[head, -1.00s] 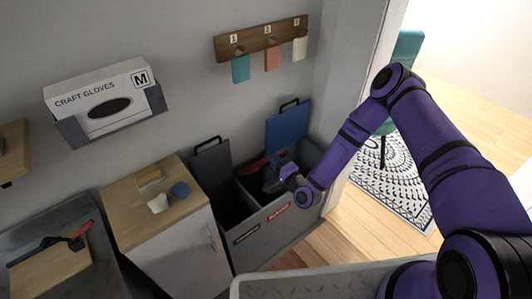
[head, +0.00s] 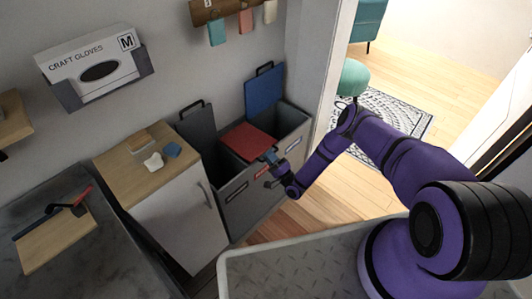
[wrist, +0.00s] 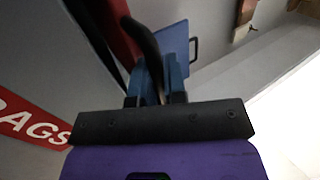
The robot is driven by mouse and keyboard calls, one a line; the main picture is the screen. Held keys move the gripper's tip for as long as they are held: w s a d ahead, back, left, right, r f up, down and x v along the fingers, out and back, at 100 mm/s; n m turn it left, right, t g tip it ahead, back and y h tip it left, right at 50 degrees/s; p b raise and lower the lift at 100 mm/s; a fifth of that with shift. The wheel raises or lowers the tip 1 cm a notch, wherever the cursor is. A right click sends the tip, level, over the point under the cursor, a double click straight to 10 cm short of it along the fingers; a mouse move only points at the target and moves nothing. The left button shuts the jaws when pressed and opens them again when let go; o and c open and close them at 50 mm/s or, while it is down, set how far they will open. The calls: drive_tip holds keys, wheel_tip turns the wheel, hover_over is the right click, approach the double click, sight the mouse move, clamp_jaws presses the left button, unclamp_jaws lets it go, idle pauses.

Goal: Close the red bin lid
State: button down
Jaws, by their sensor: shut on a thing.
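The red bin lid (head: 248,141) is swung down over the middle compartment of the grey bin unit (head: 250,205). It looks near level in the head view; I cannot tell whether it rests on the rim. In the wrist view a strip of the red lid (wrist: 122,36) shows behind a dark curved handle (wrist: 145,42). My gripper (head: 270,157) is at the lid's front edge. Its blue fingers, also in the wrist view (wrist: 160,78), are shut on the handle. The fingers hide part of the handle.
The blue lid (head: 264,92) stands upright on the right and the dark grey lid (head: 197,128) upright on the left. A red RAGS label (wrist: 32,130) is on the bin front. A wooden-topped cabinet (head: 120,172) stands left. A pale ridged surface (head: 300,258) lies in front.

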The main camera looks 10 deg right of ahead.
drive_tip(key=shift+f+t+y, duration=0.4)
drive_tip(key=shift+f+t, duration=0.2)
drive_tip(key=shift+f, duration=0.95)
drive_tip(key=c, duration=1.2)
unclamp_jaws()
drive_tip(key=shift+f, duration=0.1)
drive_tip(key=shift+s+f, duration=0.1)
